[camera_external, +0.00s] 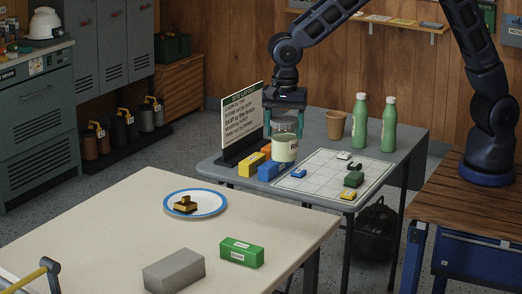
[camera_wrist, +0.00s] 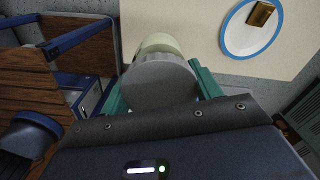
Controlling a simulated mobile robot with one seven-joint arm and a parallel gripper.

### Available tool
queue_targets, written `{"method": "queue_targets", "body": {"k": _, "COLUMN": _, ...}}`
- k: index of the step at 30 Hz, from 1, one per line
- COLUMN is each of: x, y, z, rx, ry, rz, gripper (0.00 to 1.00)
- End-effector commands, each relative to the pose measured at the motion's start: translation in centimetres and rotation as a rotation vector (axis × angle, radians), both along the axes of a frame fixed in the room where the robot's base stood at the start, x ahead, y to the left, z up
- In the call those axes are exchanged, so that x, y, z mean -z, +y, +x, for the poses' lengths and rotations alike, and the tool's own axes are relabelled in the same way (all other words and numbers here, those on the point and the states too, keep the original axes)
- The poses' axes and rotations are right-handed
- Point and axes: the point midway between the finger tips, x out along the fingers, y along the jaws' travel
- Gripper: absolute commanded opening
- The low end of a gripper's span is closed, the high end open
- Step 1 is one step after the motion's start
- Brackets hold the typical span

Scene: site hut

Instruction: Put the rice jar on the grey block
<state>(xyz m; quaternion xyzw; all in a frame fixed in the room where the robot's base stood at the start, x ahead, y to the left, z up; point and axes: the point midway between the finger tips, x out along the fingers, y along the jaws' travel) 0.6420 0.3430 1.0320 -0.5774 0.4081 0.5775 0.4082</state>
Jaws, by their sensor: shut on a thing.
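The rice jar (camera_external: 285,150) has a pale cream body, a label and a clear upper part. My gripper (camera_external: 284,134) is shut on it near its top, with a teal finger on each side, and it looks upright. In the wrist view the jar's round grey lid (camera_wrist: 158,84) sits between the fingers and hides much of the body. The jar is over the grey table's front part; the gap below it is hard to judge. The grey block (camera_external: 174,270) lies on the cream table's front part, to the left and nearer. It is not visible in the wrist view.
A green box (camera_external: 242,252) lies close right of the grey block. A blue-rimmed plate (camera_external: 221,203) holds a yellow-black item. Blue (camera_external: 269,171) and yellow (camera_external: 251,164) blocks, a sign (camera_external: 241,118), green bottles (camera_external: 388,125) and a cup (camera_external: 336,125) surround the jar.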

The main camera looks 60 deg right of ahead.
Motion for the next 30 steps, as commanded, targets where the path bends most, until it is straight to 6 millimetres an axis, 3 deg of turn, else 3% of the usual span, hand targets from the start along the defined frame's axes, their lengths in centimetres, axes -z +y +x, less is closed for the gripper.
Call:
{"method": "queue_targets", "body": {"k": 5, "x": -0.6, "y": 3.4, "z": 1.7, "rx": 0.005, "ry": -0.001, "rz": 0.0, "gripper": 0.3}}
{"method": "queue_targets", "body": {"k": 12, "x": -2.3, "y": 11.7, "z": 5.0, "rx": 0.026, "ry": -0.004, "rz": 0.001, "gripper": 0.3}}
{"method": "queue_targets", "body": {"k": 18, "x": -3.6, "y": 18.7, "z": 6.6, "rx": 0.043, "ry": -0.003, "rz": 0.001, "gripper": 0.3}}
{"method": "queue_targets", "body": {"k": 30, "x": -5.4, "y": 31.3, "z": 6.4, "rx": 0.067, "ry": -0.002, "rz": 0.002, "gripper": 0.3}}
